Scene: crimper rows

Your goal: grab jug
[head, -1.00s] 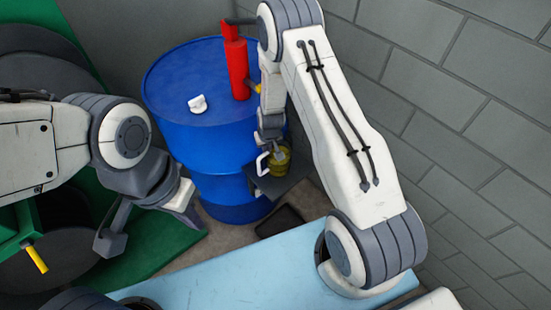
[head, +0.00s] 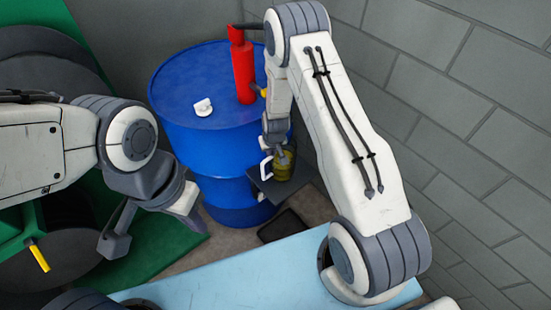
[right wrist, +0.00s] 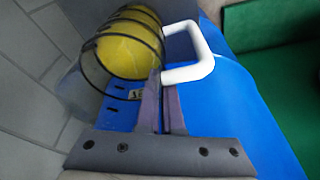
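The jug (head: 284,168) is clear with black bands, yellow contents and a white handle, on a small dark shelf (head: 262,190) at the blue drum's side in the head view. In the right wrist view the jug (right wrist: 128,48) is tilted across the top left, its handle reaching right. My right gripper (right wrist: 163,90) has its fingers close together where the handle meets the jug's side, and looks shut on it. The exact contact is partly hidden. In the head view the right gripper (head: 276,150) comes from above. My left gripper (head: 152,226) is open and empty, left of the drum.
The blue drum (head: 200,135) carries a red cylinder (head: 242,70) and a small white item (head: 203,107). A grey block wall (head: 470,130) bounds the right. A green structure (head: 165,235) is at left. A light blue surface (head: 230,275) lies in front.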

